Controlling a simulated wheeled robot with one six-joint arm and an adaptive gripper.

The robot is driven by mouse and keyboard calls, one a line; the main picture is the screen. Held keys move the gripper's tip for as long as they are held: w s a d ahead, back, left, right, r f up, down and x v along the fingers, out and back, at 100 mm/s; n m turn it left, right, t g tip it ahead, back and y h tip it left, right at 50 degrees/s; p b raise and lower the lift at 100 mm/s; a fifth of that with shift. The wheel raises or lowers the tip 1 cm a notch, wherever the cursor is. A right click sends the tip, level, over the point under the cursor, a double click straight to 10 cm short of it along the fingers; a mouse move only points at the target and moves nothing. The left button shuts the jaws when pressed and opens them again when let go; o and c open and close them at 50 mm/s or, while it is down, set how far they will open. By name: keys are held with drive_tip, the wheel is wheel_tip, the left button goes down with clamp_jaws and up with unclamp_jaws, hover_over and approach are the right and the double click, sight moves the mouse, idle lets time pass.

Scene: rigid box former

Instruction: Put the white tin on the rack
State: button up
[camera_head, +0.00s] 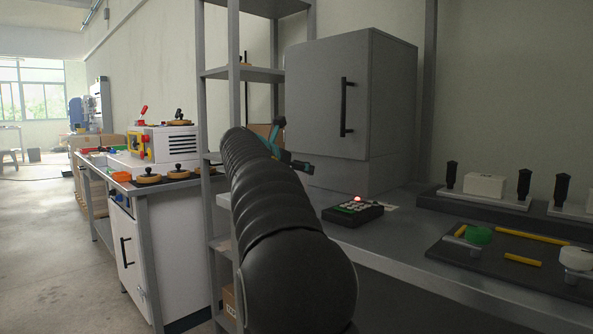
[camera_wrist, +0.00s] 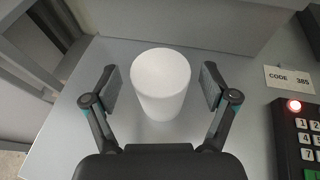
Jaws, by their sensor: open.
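The white tin (camera_wrist: 160,88) stands upright on the grey bench in the wrist view. My gripper (camera_wrist: 160,86) is open, with one finger on each side of the tin and a gap on both sides. In the head view my gripper (camera_head: 291,152) is at the far end of my dark arm, in front of the grey cabinet. The tin cannot be made out there. A grey metal shelf rack (camera_head: 262,74) stands left of the cabinet, partly hidden by my arm.
The grey cabinet (camera_head: 325,95) has its door closed. A keypad (camera_head: 352,212) with a lit red light stands on the bench (camera_head: 400,240); a code card (camera_wrist: 290,79) lies beside it. A dark tray (camera_head: 470,268) with green and yellow pieces lies at right. A white side counter (camera_head: 180,220) stands left.

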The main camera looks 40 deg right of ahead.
drive_tip(key=v, duration=1)
drive_tip(key=shift+a+r+p, duration=0.25)
drive_tip(key=shift+a+p, duration=0.05)
drive_tip(key=shift+p, duration=0.1)
drive_tip(key=shift+s, duration=0.1)
drive_tip(key=s+a+f+m+y, duration=0.6)
drive_tip(key=s+a+f+m, duration=0.4)
drive_tip(key=s+a+f, duration=0.3)
drive_tip(key=s+a+f+m+t+y, duration=0.1)
drive_tip(key=s+a+f+m+y, duration=0.6)
drive_tip(key=f, duration=1.3)
drive_tip(key=s+a+m, duration=0.4)
drive_tip(key=s+a, duration=0.3)
drive_tip(key=a, duration=0.2)
drive_tip(key=shift+a+m, duration=0.3)
drive_tip(key=shift+a, duration=0.05)
drive_tip(key=shift+s, duration=0.15)
drive_tip(key=shift+r+p, duration=1.1)
drive_tip(key=shift+r, duration=0.05)
